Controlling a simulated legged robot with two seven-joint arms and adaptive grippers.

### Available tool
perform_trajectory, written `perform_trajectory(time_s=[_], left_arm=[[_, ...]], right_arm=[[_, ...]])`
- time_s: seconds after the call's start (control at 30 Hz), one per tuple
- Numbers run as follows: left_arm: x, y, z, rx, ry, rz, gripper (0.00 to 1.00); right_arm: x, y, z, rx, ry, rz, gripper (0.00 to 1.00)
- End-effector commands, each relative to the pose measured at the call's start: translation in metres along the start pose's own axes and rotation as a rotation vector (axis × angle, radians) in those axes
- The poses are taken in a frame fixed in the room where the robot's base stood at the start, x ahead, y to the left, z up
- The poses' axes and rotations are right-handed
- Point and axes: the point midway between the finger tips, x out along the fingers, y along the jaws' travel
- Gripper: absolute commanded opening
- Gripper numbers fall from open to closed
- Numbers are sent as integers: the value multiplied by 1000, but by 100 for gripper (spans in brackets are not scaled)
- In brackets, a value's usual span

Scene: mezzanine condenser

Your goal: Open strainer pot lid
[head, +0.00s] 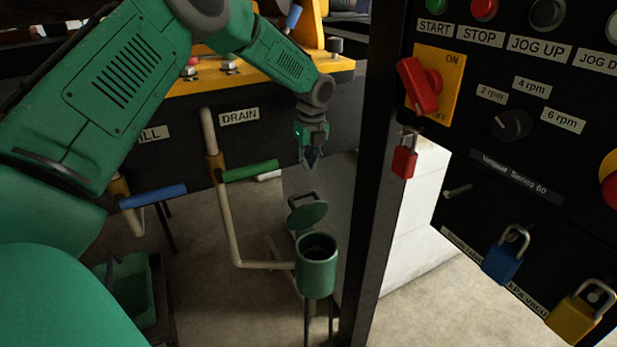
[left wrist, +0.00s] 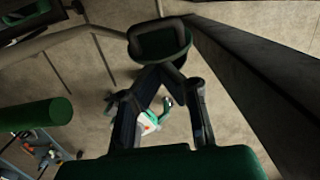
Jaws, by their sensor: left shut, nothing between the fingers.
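The strainer pot (head: 317,272) is a green cylinder at the end of the drain pipe, with its dark opening facing up. Its round green lid (head: 307,215) is raised at the pot's back edge, tilted clear of the opening, with a dark handle above it. My left gripper (head: 312,162) is shut and empty, above the lid and apart from it. In the left wrist view, the fingertips (left wrist: 160,72) meet just below a green-rimmed dark shape (left wrist: 185,52) at the pot; I cannot tell lid from pot there. My right gripper is not in view.
A green-handled drain lever (head: 250,171) and a blue-handled lever (head: 152,196) stand left of the pot. A dark upright post (head: 375,200) stands close on the right, beside a control panel (head: 470,205) with padlocks. Pale pipe (head: 228,220) runs to the pot.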

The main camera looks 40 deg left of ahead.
Motion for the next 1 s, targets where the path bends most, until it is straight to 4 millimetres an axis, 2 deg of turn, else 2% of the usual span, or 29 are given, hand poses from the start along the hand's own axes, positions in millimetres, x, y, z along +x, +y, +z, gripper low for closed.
perform_trajectory(time_s=[0.13, 0.3, 0.43, 0.73, 0.87, 1.0], left_arm=[[-1, -2, -9, 13, -20, 10, 0], [19, -4, -40, 41, -134, 32, 0], [26, 4, -49, 32, -251, 32, 0], [23, 15, -41, 1, -388, 1, 0], [39, 15, -34, -2, -385, 1, 0], [64, 16, -24, 0, -385, 3, 0]], right_arm=[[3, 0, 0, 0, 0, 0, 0], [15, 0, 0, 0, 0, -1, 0], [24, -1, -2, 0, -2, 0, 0], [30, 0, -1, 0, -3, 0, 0], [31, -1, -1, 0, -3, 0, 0], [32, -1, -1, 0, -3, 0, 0]])
